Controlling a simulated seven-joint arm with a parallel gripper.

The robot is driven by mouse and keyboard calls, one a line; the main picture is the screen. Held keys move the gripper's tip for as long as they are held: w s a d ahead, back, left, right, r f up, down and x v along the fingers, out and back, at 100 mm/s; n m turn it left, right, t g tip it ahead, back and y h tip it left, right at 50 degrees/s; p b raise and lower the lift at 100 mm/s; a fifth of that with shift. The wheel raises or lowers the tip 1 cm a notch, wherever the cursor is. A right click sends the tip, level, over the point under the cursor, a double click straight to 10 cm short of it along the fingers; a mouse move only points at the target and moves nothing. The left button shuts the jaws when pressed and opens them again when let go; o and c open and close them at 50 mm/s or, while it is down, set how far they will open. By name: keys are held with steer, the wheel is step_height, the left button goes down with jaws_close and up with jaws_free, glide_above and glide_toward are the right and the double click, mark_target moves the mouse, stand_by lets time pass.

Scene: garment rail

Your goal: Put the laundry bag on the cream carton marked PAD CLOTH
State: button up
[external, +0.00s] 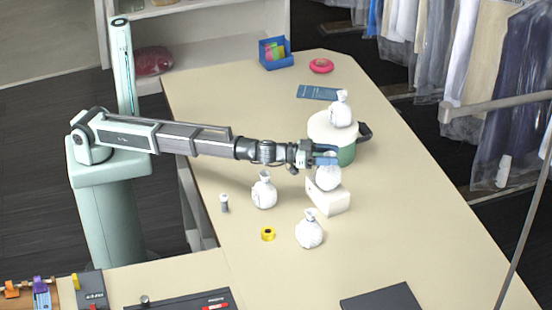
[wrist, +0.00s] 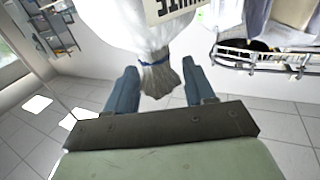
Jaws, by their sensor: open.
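A white laundry bag (external: 328,178) appears to sit upright on a small cream carton (external: 335,203); its lower edge overlaps the carton's top, and any gap is too small to see. My gripper (external: 326,155) is open at the bag's neck. In the wrist view my gripper's blue fingers (wrist: 156,90) stand apart on either side of the bag's gathered neck (wrist: 160,78), below a blue tie. The bag's label (wrist: 172,9) is partly cut off. The carton's marking is not readable, and the carton does not show in the wrist view.
Similar white bags stand on the table (external: 264,192), nearer the front (external: 309,230), and on the round lid of a green pot (external: 341,152). A yellow tape roll (external: 268,234) and a small bottle (external: 224,203) lie left. The table's right side is clear.

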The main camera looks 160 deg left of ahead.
steer(key=v, duration=1.2)
steer(key=shift+a, duration=0.1)
